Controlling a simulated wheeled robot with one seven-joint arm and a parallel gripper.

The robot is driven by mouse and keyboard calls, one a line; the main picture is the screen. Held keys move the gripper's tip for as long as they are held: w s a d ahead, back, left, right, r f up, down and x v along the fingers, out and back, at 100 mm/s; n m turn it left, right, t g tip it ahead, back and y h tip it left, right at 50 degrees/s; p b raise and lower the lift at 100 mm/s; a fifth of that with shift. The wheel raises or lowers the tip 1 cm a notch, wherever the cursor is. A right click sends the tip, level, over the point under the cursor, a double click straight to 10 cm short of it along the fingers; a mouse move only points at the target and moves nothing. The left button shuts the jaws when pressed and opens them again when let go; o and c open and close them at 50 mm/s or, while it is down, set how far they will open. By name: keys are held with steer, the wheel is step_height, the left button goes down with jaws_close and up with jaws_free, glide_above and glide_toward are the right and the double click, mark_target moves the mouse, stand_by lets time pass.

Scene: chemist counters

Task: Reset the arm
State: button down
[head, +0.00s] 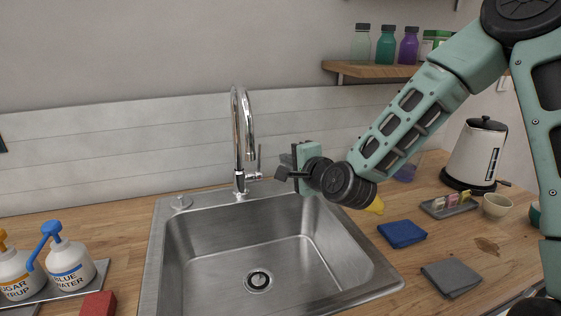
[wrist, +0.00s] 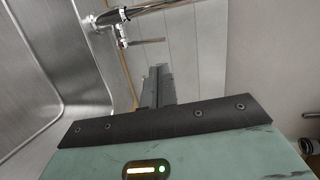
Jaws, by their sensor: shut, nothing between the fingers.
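My arm comes in from the right in the head view and reaches over the sink. My gripper (head: 283,173) is just right of the faucet's base, above the back right part of the sink. Its dark fingers point left. In the wrist view my gripper (wrist: 158,72) shows its two fingers pressed together with nothing between them. The faucet (head: 240,150) stands behind the basin, with its lever close to the gripper; it also shows at the top of the wrist view (wrist: 110,18). I cannot tell whether they touch.
The steel sink (head: 165,270) is empty. Pump bottles (head: 70,262) and a red block (head: 98,303) are at the left. Blue cloth (head: 402,234), grey cloth (head: 452,277), a small tray (head: 449,206), cup (head: 497,205) and kettle (head: 475,155) are at the right. A shelf (head: 372,71) holds bottles above.

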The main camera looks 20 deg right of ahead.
steer(key=s+a+f+n+g+y, duration=0.1)
steer(key=s+a+f+n+g, duration=0.2)
steer(key=s+a+n+g, duration=0.35)
steer(key=s+a+f+n+g+y, duration=0.1)
steer(key=s+a+f+n+g, duration=0.2)
steer(key=s+a+n, duration=0.55)
steer(key=s+d+r+n+g+h, duration=0.1)
steer(key=s+d+n+g+h, duration=0.1)
steer(key=s, duration=0.8)
steer(key=s+d+r+n+g+h, duration=0.1)
steer(key=s+d+n+g, duration=0.3)
steer(key=s, duration=0.7)
steer(key=shift+s+d+n+h, duration=0.15)
steer(key=shift+d+n+h, duration=0.7)
steer(key=shift+n, duration=0.25)
